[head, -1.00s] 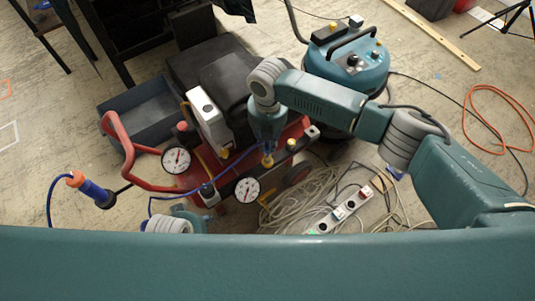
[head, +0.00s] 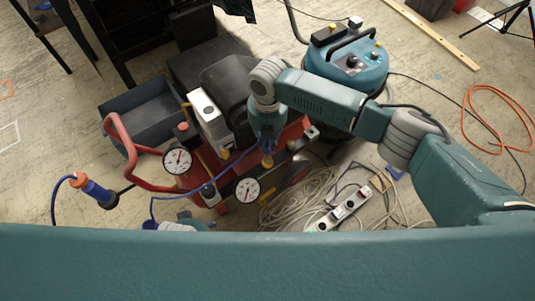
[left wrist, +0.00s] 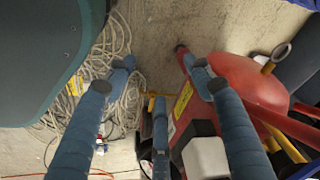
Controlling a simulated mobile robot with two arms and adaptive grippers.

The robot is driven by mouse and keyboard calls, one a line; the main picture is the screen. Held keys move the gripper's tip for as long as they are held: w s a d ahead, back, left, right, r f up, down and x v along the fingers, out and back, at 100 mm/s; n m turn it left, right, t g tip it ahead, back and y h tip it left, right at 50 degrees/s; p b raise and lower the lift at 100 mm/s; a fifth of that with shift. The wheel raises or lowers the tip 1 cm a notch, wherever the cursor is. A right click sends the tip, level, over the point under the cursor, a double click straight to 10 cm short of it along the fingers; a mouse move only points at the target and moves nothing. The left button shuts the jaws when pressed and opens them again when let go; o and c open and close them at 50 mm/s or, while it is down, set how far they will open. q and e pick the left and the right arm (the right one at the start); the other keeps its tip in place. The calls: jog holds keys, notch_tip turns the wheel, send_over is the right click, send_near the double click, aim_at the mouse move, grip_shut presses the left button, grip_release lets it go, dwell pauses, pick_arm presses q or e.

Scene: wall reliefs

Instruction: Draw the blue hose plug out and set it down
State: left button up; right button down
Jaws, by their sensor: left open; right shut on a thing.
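My right gripper (head: 267,132) points down over the front of a red air compressor (head: 135,165). It is shut on the blue hose plug (head: 268,149), mostly hidden by the fingers. A brass fitting (head: 267,162) shows right below the plug; whether the two still touch I cannot tell. The thin blue hose (head: 230,166) runs from the plug down left past the gauges. My left gripper (left wrist: 158,80) is open and empty in the left wrist view, its fingers spread above the floor beside the red tank (left wrist: 245,85).
Two round gauges, left (head: 177,161) and right (head: 247,190), face up near the hose. A teal vacuum (head: 345,70) stands behind right. Coiled cable (head: 285,200) and a power strip (head: 343,210) lie at right. An orange-blue connector (head: 95,190) is at left, with bare floor around it.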

jog(key=shift+r+p, duration=0.45)
jog(key=shift+r, duration=0.3)
jog(key=shift+r+p, duration=0.35)
jog(key=shift+p, duration=0.3)
jog(key=shift+r, duration=0.25)
pick_arm(q)
jog(key=s+f, duration=0.5)
jog(key=f, duration=0.4)
jog(key=shift+a+g+p, duration=0.3)
jog(key=shift+a, duration=0.05)
